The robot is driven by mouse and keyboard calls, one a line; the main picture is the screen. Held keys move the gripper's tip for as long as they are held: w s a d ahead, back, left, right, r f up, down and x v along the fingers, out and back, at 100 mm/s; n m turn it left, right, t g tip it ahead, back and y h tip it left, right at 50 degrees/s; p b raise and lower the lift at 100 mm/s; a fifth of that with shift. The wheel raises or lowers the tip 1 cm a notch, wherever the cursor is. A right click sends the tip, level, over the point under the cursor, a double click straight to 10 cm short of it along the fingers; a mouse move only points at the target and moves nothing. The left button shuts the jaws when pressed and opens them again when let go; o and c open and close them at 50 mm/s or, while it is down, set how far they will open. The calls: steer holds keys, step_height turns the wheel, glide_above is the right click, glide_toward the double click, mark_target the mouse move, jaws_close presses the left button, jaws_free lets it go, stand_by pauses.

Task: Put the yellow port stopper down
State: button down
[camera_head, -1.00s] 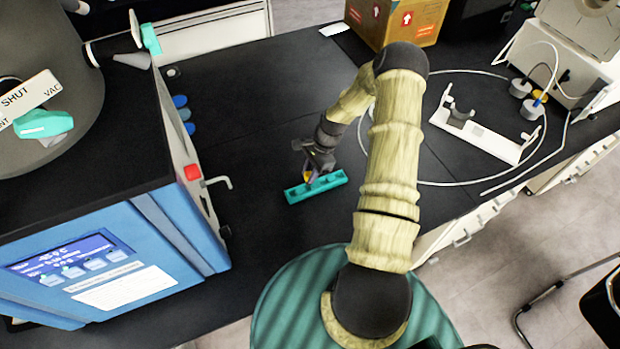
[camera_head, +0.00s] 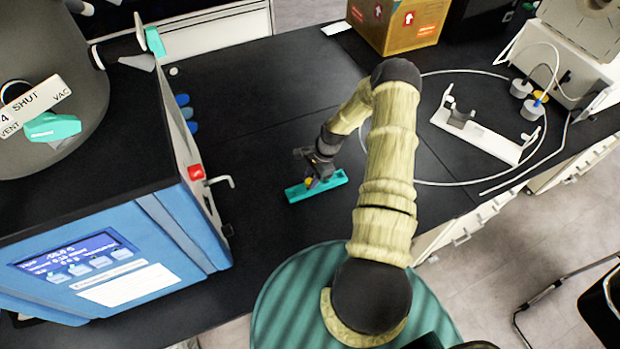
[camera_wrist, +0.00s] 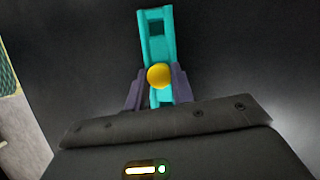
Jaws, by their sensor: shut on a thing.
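The yellow port stopper (camera_wrist: 158,76) is between the fingertips of my gripper (camera_wrist: 157,88) in the wrist view. My gripper is shut on it. In the head view the stopper (camera_head: 310,182) is a small yellow spot under my gripper (camera_head: 314,178). A teal rack (camera_head: 333,183) with recesses lies on the black bench directly below. The rack (camera_wrist: 156,22) runs away from my gripper in the wrist view. I cannot tell whether the stopper touches the rack or hangs just above it.
The blue freeze dryer (camera_head: 150,250), with a red-tipped door handle, stands at the left. A white bracket (camera_head: 490,143) and a looped tube lie at the right. A cardboard box (camera_head: 400,25) stands at the back. The bench (camera_head: 260,100) around the rack is mostly clear.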

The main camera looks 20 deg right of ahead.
steer(key=c, duration=1.2)
jaws_free()
steer(key=shift+d, duration=0.1)
steer(key=shift+s, duration=0.1)
steer(key=b+v, duration=0.3)
steer(key=v, duration=0.9)
steer(key=shift+r, duration=0.1)
